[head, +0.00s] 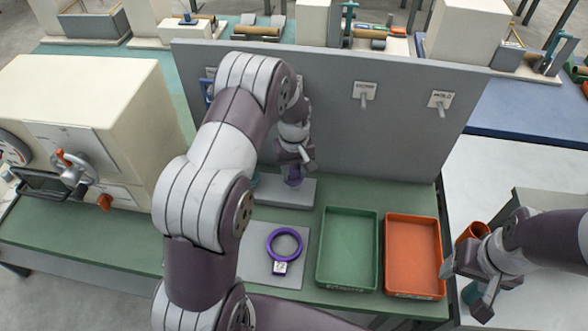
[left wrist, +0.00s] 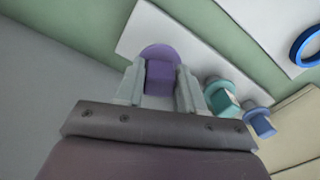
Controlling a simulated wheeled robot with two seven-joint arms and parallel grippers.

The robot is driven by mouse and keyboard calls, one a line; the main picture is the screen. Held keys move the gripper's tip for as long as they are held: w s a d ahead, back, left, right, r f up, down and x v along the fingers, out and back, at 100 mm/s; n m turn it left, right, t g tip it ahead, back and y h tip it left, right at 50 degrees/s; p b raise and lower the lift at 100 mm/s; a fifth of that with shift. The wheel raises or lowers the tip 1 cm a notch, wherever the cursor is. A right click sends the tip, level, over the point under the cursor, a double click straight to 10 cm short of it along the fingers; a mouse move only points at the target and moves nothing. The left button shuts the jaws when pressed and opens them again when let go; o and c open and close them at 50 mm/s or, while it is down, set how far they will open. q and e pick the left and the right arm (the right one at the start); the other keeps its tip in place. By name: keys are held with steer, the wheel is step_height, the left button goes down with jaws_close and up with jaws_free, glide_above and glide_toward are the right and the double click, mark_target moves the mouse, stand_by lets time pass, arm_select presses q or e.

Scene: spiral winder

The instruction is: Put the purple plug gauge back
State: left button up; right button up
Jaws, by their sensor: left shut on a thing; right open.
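My left gripper (head: 293,160) is shut on the purple plug gauge (head: 293,180), just over the right end of a grey rack (head: 275,192) in front of the upright panel. In the left wrist view the purple plug gauge (left wrist: 160,68) is between the fingers (left wrist: 160,85), at one end of the pale rack (left wrist: 140,35). I cannot tell whether it touches the rack. A teal plug gauge (left wrist: 221,95) and a blue one (left wrist: 259,122) stand along the rack. My right gripper (head: 487,290) is open at the far right, beside the bench.
A purple ring (head: 284,245) with a tag lies on a grey mat (head: 295,280). A green tray (head: 347,250) and an orange tray (head: 414,255) stand to its right. The grey panel (head: 400,140) rises behind the rack. A cream machine (head: 90,110) stands at left.

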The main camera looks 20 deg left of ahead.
arm_select(q)
steer(key=shift+f, duration=0.9)
steer(key=shift+w+f, duration=0.1)
steer(key=shift+w, duration=0.15)
steer(key=shift+s+f, duration=0.15)
steer(key=shift+f, duration=0.05)
steer(key=o, duration=1.1)
steer(key=shift+r, duration=0.1)
steer(key=shift+c, duration=0.2)
